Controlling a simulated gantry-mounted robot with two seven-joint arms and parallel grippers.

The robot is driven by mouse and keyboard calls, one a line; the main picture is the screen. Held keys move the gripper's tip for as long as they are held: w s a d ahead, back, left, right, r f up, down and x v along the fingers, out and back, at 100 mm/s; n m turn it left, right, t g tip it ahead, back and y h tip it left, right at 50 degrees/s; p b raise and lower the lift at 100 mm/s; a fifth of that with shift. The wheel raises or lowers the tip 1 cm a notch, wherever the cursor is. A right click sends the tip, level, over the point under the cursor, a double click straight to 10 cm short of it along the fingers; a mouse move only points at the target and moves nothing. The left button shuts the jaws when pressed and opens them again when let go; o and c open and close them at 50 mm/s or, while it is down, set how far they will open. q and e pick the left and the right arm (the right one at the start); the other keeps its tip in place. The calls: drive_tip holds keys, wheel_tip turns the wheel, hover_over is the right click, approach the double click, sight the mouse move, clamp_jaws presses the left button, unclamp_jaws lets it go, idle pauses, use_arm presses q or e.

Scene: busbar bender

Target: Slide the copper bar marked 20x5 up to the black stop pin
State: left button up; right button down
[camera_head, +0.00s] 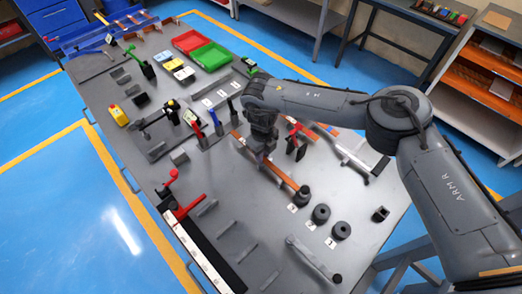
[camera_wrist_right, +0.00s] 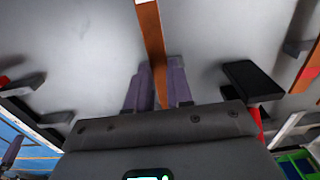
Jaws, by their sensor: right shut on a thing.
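A long copper bar (camera_head: 283,177) lies slanted across the grey table; its 20x5 marking is not readable. My right gripper (camera_head: 262,158) is over the bar's middle, pointing down. In the right wrist view the copper bar (camera_wrist_right: 152,35) runs between the two purplish fingers (camera_wrist_right: 160,78), which are shut on it. Part of the bar is hidden by the gripper. A dark upright post (camera_head: 303,195) stands at the bar's near end, seemingly the black stop pin; I cannot tell whether the bar touches it. My left gripper is not in view.
Dark round pieces (camera_head: 321,213) with number labels stand near the post. A red-handled clamp (camera_head: 299,128) and another copper-coloured bar are right of my gripper. A red tray (camera_head: 187,41) and a green tray (camera_head: 210,56) stand at the back. The table left of the bar is partly clear.

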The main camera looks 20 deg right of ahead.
drive_tip(key=shift+s+d+r+p, duration=0.1)
drive_tip(key=shift+s+p, duration=0.2)
drive_tip(key=shift+p, duration=0.05)
drive_tip(key=c, duration=0.9)
unclamp_jaws()
drive_tip(key=shift+s, duration=0.1)
